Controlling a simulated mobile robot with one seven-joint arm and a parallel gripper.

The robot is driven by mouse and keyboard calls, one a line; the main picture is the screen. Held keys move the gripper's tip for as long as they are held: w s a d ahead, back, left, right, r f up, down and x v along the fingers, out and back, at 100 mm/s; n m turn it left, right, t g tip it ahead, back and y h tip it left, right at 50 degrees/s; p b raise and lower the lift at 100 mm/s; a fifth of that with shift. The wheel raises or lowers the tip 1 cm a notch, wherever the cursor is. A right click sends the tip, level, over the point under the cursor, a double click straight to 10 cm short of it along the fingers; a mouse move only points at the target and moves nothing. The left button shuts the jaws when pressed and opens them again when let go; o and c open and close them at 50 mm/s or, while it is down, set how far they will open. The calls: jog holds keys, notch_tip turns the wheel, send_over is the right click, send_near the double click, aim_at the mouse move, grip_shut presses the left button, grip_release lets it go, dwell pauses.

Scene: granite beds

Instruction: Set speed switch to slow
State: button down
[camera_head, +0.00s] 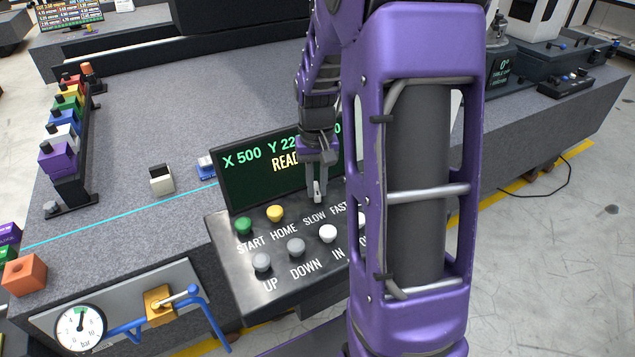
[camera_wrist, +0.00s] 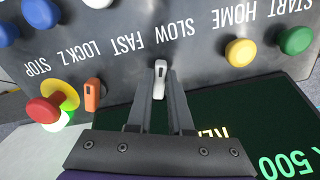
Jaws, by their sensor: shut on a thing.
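The speed switch is a small white lever with a dark slot at its tip, on the sloped black control panel (camera_head: 285,290). In the wrist view the switch (camera_wrist: 160,72) stands beside the SLOW and FAST labels, which appear upside down. I cannot tell for sure which label it points to. My gripper (camera_head: 317,180) reaches down to the panel below the display in the head view. In the wrist view the fingers of my gripper (camera_wrist: 160,85) are on either side of the lever, shut on it. The lever's lower part is hidden between the fingers.
A green START button (camera_head: 243,225) and yellow HOME button (camera_head: 275,213) sit left of the switch. An orange LOCK Z knob (camera_wrist: 93,95) and red stop button (camera_wrist: 44,110) are on its other side. The display (camera_head: 255,165) stands close behind. My arm hides the panel's right part.

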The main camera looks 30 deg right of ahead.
aim_at(316, 190)
jog(key=shift+m, duration=1.2)
jog(key=c, duration=0.8)
grip_release()
notch_tip(316, 190, up, 18)
jog(key=p, duration=0.3)
jog(key=shift+f, duration=0.25)
